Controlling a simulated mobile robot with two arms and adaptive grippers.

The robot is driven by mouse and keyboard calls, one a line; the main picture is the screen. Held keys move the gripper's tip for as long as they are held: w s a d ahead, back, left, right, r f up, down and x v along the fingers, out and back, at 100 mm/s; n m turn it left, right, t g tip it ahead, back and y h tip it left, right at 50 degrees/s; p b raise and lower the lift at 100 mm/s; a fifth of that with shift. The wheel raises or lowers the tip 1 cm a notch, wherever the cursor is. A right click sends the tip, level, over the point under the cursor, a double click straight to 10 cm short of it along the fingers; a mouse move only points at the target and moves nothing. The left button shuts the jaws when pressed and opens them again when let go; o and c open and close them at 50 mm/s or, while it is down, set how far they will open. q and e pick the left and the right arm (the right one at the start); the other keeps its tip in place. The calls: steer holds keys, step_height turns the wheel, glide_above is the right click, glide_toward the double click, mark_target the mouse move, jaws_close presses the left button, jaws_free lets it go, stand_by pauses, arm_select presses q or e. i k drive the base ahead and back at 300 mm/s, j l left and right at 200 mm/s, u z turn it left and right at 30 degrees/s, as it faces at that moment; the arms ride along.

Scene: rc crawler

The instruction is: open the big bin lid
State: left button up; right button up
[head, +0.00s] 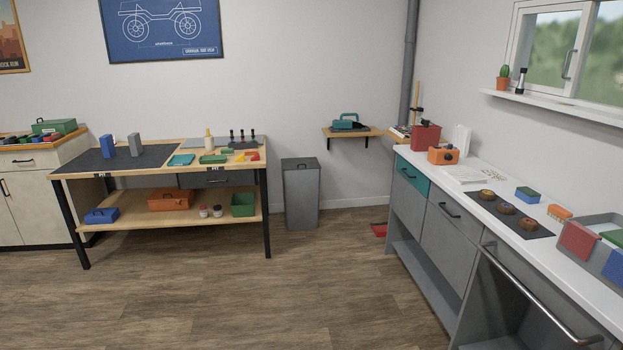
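A tall grey bin (301,200) stands on the floor against the back wall, between the workbench and the counter. Its dark grey lid (300,164) lies flat on top and looks closed. A small dark handle or knob shows on the lid, too small to make out clearly. The bin is some way off across the floor. Neither of my grippers shows in the head view.
A workbench (90,176) with a lower shelf stands left of the bin. A white-topped counter (560,250) with a long rail runs along the right. A small wall shelf (352,132) hangs right of the bin. The wooden floor (270,300) between is clear.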

mark_target(300, 161)
steer(key=i, duration=1.9)
steer(key=i+u, duration=0.1)
steer(key=i, duration=0.85)
steer(key=i+l, duration=0.15)
steer(key=i, duration=0.8)
steer(key=i+l, duration=0.1)
steer(key=i, duration=0.85)
steer(key=j+u, duration=0.05)
